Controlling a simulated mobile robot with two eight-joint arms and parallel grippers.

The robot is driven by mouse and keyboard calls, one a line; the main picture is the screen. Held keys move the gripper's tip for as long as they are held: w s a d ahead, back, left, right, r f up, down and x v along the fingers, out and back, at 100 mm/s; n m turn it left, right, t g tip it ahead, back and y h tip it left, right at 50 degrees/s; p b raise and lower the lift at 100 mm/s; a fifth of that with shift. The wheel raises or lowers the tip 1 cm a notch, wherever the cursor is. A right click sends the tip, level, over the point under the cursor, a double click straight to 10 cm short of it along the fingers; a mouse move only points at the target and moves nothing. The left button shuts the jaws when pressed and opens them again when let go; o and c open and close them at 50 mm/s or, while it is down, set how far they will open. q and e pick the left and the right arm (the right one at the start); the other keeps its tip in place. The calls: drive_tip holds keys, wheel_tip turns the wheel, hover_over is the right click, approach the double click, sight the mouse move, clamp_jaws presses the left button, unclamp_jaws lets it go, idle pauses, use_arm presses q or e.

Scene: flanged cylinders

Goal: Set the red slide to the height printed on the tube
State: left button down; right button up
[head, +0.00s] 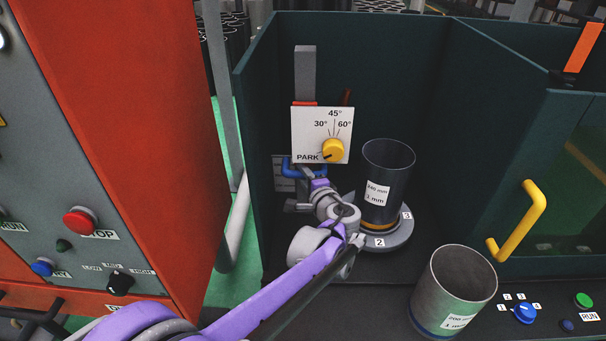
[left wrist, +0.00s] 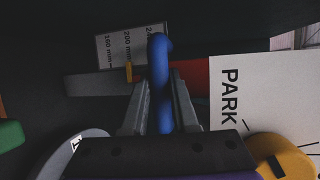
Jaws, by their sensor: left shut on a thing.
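The red slide shows as a thin red edge (head: 304,103) above the white dial plate, on a grey upright post; in the left wrist view it is a red block (left wrist: 192,75) behind the handle. My left gripper (head: 303,172) is shut on the blue handle (left wrist: 160,80) below the plate. A printed scale (left wrist: 115,45) shows beside the handle, with a small orange pointer (left wrist: 129,72) near its 200 mm mark. A dark tube (head: 386,160) stands upright on the round turntable; its label (head: 376,193) is too small to read surely. My right gripper is out of view.
A second, grey tube (head: 450,290) with a label reading about 200 mm stands in front. The yellow dial knob (head: 333,150) points near PARK. Dark walls enclose the back; a yellow door handle (head: 520,220) is at right. A red cabinet (head: 130,100) stands left.

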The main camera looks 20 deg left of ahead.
sight(303, 160)
use_arm(q)
wheel_tip(303, 160, up, 5)
drive_tip(key=p, duration=0.3)
drive_tip(key=shift+f, duration=0.2)
drive_tip(key=shift+w+f, duration=0.1)
drive_tip(key=c, duration=0.7)
unclamp_jaws()
drive_tip(key=shift+s+d, duration=0.4)
drive_tip(key=shift+s, duration=0.1)
drive_tip(key=v, duration=0.9)
drive_tip(key=shift+s+d+r, duration=0.2)
drive_tip(key=shift+s, duration=0.1)
